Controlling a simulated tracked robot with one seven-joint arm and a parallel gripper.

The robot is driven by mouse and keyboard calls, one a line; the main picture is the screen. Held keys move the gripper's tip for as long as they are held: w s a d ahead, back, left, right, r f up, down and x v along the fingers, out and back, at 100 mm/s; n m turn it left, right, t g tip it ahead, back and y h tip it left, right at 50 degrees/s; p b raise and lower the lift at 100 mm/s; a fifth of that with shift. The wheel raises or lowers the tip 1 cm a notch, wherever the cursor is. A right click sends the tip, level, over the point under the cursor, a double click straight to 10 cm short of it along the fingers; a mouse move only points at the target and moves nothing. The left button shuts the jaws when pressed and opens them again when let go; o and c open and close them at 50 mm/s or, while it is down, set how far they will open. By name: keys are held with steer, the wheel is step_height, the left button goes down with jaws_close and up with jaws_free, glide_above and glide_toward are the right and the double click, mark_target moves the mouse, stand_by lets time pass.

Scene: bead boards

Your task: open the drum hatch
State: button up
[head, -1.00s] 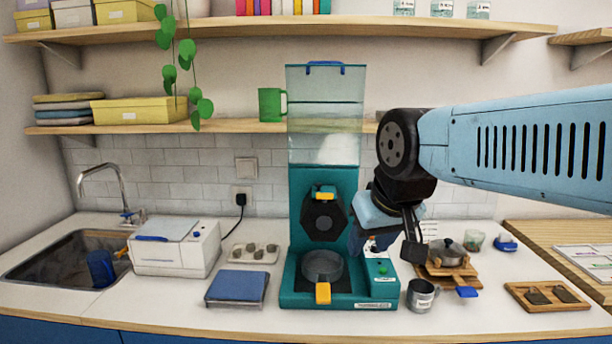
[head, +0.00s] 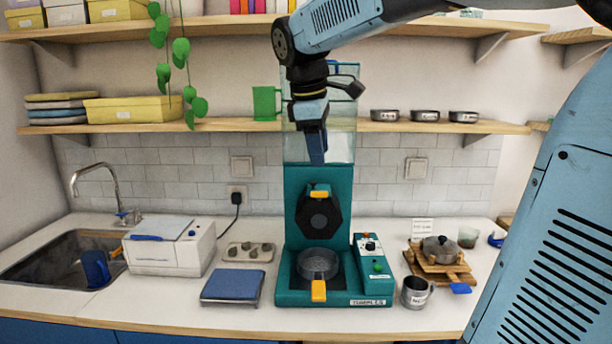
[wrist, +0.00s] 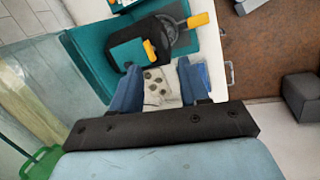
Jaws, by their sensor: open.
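The teal machine (head: 296,190) stands mid-counter with a dark hexagonal drum (head: 318,218) on its front. A teal piece with a yellow tab (head: 318,194) sits at the drum's top edge; it looks closed against the machine. In the wrist view the teal piece (wrist: 128,54) and its yellow tab (wrist: 149,50) show just beyond my fingers. My gripper (head: 315,155) points down in front of the clear hopper, above the drum. In the wrist view its blue fingers (wrist: 160,88) are apart with nothing between them.
Below the drum sits a clear round pan with a yellow handle (head: 319,291). A metal cup (head: 416,292) and a pot on a wooden stand (head: 440,250) are at right. A blue pad (head: 233,286) and white box (head: 168,248) are at left. A green mug (head: 265,103) stands on the shelf.

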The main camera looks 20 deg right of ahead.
mark_target(313, 182)
steer(key=w+a+r+n+g+h, duration=0.25)
steer(key=w+n, duration=0.45)
steer(key=w, duration=0.4)
steer(key=shift+t+y, duration=0.25)
steer(key=shift+t, duration=0.1)
steer(key=x, duration=1.3)
steer(key=shift+w+a+f, duration=0.15)
steer(key=shift+w+a, duration=0.05)
steer(key=shift+a, duration=0.2)
steer(key=shift+c, duration=0.2)
jaws_close()
